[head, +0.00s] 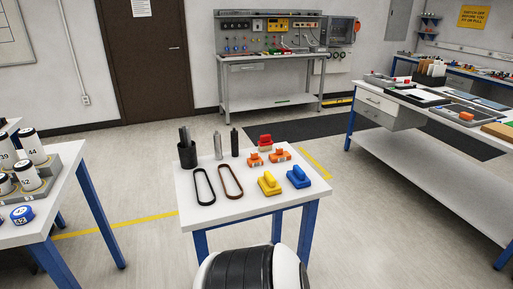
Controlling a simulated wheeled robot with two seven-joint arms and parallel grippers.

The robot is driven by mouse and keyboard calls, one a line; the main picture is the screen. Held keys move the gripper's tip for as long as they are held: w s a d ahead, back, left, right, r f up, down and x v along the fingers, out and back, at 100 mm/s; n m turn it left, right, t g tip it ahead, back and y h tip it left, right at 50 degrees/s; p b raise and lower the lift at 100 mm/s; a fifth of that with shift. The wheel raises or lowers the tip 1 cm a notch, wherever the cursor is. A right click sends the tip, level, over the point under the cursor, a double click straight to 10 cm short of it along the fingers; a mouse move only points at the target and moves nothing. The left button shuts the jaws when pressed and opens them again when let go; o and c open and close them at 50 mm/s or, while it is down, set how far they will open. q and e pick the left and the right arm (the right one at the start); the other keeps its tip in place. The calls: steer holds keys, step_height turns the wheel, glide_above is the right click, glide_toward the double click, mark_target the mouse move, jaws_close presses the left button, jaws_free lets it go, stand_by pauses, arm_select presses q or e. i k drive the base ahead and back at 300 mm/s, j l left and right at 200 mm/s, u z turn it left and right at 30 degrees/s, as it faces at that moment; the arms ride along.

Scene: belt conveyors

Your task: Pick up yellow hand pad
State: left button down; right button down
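The yellow hand pad (269,184) lies on the white top of a small table (228,209) with blue legs, toward its front right. It has a raised handle on a flat base. A similar blue pad (298,177) lies just to its right, and a red one (265,142) sits farther back. No gripper shows in the head view, so I cannot see either one relative to the pad.
Two orange items (279,155) sit behind the pads. A brown belt (230,181) and a black belt (204,187) lie to the left. A dark cup (187,152) stands at the back left. Other tables stand on both sides, with open floor between.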

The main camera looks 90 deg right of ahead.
mark_target(270, 186)
steer(key=z, duration=2.85)
steer(key=u, duration=4.7)
steer(key=z, duration=4.7)
